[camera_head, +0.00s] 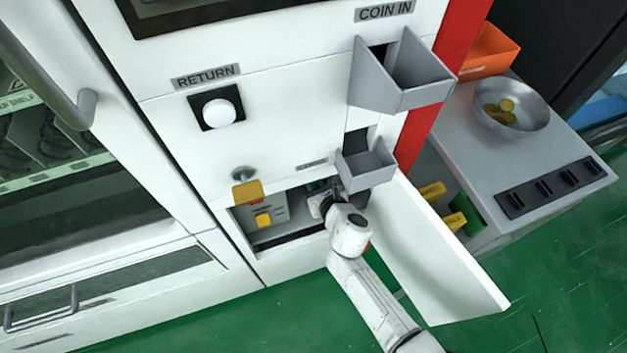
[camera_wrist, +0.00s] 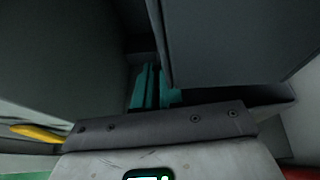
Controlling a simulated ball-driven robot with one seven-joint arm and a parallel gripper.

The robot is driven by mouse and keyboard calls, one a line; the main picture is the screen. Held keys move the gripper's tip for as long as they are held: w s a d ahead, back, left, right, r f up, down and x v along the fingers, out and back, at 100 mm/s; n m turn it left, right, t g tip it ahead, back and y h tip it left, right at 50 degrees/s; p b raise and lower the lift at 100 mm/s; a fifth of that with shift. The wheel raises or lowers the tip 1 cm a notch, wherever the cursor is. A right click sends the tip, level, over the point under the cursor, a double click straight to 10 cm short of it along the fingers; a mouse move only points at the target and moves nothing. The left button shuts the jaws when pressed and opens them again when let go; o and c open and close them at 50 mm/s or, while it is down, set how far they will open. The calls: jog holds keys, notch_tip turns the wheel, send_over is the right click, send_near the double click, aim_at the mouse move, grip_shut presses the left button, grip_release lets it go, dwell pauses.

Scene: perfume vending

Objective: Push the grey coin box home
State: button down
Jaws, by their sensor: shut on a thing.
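The open compartment (camera_head: 286,241) low in the white machine holds a grey box-like unit (camera_head: 281,211) with a yellow tab; I cannot tell for sure that this is the coin box. My gripper (camera_wrist: 156,94) reaches into the right side of this compartment, and its teal fingers show between dark grey surfaces in the wrist view. It is shut, seemingly on a thin grey edge beside the large grey panel (camera_wrist: 240,40) there. The tips and the held part are mostly hidden. In the head view my wrist covers the contact.
The white door (camera_head: 440,255) stands open close to my arm's right. A grey cup (camera_head: 368,167) juts out just above my wrist, below the COIN IN hopper (camera_head: 425,95). A yellow key tag (camera_head: 247,194) hangs left. A counter (camera_head: 535,150) carries a bowl (camera_head: 535,112) of coins.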

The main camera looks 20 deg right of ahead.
jog(key=shift+a, duration=0.1)
jog(key=shift+a, duration=0.7)
jog(key=c, duration=1.2)
grip_release()
jog(key=shift+o, duration=0.2)
jog(key=p+v, duration=0.3)
jog(key=v, duration=0.7)
jog(key=shift+s+p, duration=0.35)
jog(key=shift+p, duration=0.05)
jog(key=shift+r, duration=0.1)
